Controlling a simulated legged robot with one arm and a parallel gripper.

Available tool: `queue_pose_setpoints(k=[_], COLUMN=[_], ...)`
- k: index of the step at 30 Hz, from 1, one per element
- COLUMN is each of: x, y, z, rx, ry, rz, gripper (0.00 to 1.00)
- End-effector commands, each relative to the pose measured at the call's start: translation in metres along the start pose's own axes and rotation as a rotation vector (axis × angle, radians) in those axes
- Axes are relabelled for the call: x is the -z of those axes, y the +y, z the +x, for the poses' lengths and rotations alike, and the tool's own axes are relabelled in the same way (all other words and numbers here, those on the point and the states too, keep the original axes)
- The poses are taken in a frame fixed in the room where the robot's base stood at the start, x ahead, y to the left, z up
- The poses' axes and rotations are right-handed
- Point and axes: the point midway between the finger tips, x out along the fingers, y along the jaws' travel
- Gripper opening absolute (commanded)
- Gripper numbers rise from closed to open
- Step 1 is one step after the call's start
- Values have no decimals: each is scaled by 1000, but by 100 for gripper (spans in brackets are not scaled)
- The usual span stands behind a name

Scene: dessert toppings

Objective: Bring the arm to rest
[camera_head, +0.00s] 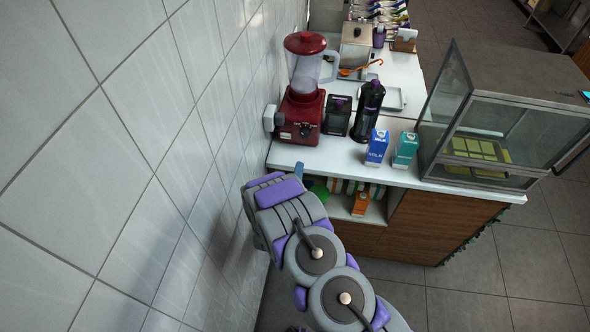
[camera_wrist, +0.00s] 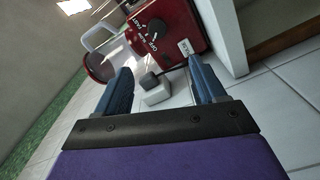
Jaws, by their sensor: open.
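My arm (camera_head: 315,255) reaches up from the bottom of the head view, close to the tiled wall, in front of the counter. In the wrist view my gripper (camera_wrist: 159,65) is open, with its two blue fingers apart and nothing held between them. In the head view the gripper is mostly hidden behind the arm; only a small blue part shows near the counter's front edge. Beyond the fingers in the wrist view are a red blender (camera_wrist: 165,40) and a small grey and white wall fitting (camera_wrist: 153,92), both apart from the fingers as far as I can tell.
The tiled wall (camera_head: 130,130) is close on the left. The white counter (camera_head: 340,153) holds the red blender (camera_head: 300,105), a black bottle (camera_head: 367,112), a blue carton (camera_head: 377,148), a teal carton (camera_head: 405,150) and a glass display case (camera_head: 505,125).

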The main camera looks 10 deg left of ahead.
Motion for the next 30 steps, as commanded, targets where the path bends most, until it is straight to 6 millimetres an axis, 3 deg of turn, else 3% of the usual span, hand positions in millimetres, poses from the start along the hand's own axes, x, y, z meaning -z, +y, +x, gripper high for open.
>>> queue_pose_setpoints(k=[8, 15, 23, 30], x=[0, 6, 17, 22], y=[0, 11, 39, 74], z=[1, 18, 28, 13], rx=[3, 121, 348, 551], ry=[-2, -63, -171, -271], rz=[5, 144, 387, 562], gripper=[70, 70, 70, 70])
